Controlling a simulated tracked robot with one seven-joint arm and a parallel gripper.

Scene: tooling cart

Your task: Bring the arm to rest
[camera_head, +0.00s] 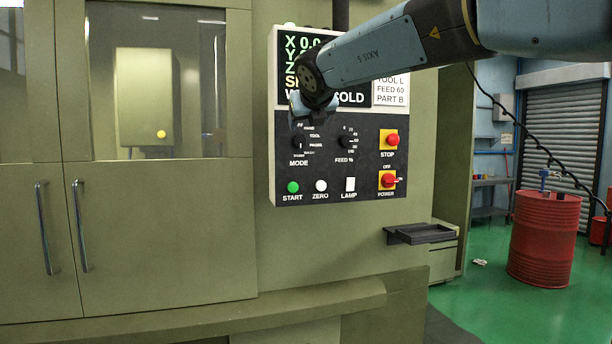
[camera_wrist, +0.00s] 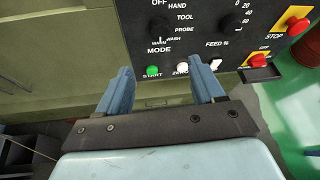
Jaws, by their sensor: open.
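My arm (camera_head: 390,50) reaches in from the upper right, across the front of the machine's control panel (camera_head: 330,185). It hides part of the green and yellow readout. My gripper (camera_head: 300,108) hangs at the arm's end, just above the MODE knob (camera_head: 298,143) in the head view. In the wrist view my gripper (camera_wrist: 160,78) has its two blue fingers apart with nothing held between them. The green START button (camera_wrist: 152,70) and the white ZERO button (camera_wrist: 181,68) show in the gap between the fingers. I cannot tell how far the fingertips are from the panel.
The panel also carries a FEED knob (camera_head: 346,142), a red STOP button (camera_head: 392,139), a LAMP switch (camera_head: 350,184) and a red POWER switch (camera_head: 388,181). A dark tray (camera_head: 425,235) juts out below right. A red drum (camera_head: 543,240) stands on open green floor.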

